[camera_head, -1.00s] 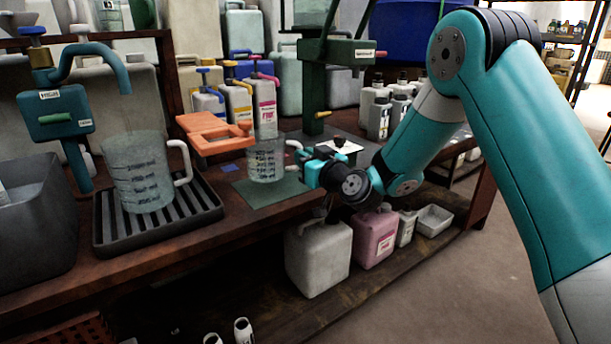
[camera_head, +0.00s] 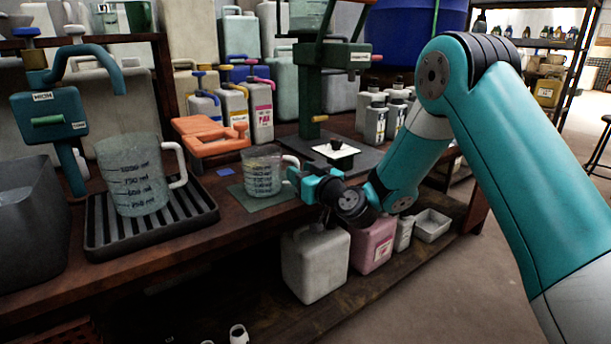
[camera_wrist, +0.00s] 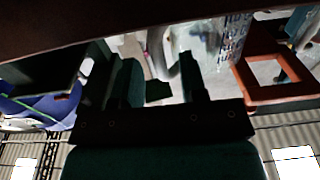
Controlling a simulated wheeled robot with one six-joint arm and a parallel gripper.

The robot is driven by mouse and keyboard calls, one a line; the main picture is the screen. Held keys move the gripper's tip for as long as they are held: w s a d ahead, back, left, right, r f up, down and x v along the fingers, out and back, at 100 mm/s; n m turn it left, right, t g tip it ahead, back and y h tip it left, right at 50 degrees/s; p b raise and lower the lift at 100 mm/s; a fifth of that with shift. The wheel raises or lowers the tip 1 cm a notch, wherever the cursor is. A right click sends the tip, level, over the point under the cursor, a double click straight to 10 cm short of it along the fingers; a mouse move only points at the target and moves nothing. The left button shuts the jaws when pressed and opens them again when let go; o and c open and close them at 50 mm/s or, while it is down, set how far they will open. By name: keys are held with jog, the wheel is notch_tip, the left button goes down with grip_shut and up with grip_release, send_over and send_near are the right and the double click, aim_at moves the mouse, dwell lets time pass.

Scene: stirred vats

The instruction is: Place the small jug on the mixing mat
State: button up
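The small jug (camera_head: 262,174) is clear with dark markings and a pale handle. It stands upright on the green mixing mat (camera_head: 240,201). My gripper (camera_head: 300,179) is on the handle side of the jug, at its right. In the wrist view, the fingers of my gripper (camera_wrist: 163,76) are apart, with the pale handle (camera_wrist: 160,52) showing in the gap between them and no clear contact. The small jug's marked wall (camera_wrist: 232,38) is to the right there.
A larger jug (camera_head: 132,175) stands on a black ribbed tray (camera_head: 110,239) at left. An orange clamp-like frame (camera_head: 205,134) is behind the small jug. A green stand (camera_head: 311,90) and a dark scale (camera_head: 345,160) with a white top are behind my gripper.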

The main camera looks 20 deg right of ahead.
jog(key=shift+s+r, duration=0.1)
jog(key=b+v, duration=0.8)
jog(key=v, duration=0.3)
jog(key=s+a+n+g+y, duration=0.6)
jog(key=s+a+g, duration=0.3)
jog(key=s+a, duration=0.35)
jog(key=s+d+f+m+g+h, duration=0.1)
jog(key=s+g+h, duration=0.3)
jog(key=s, duration=0.4)
jog(key=s+d+f+m+g+h, duration=0.1)
jog(key=s+d+f+g+h, duration=0.1)
jog(key=s, duration=0.7)
jog(key=shift+s+d+f+m+g+h, duration=0.2)
jog(key=shift+d+f+m+g+h, duration=0.3)
jog(key=shift+g+h, duration=0.55)
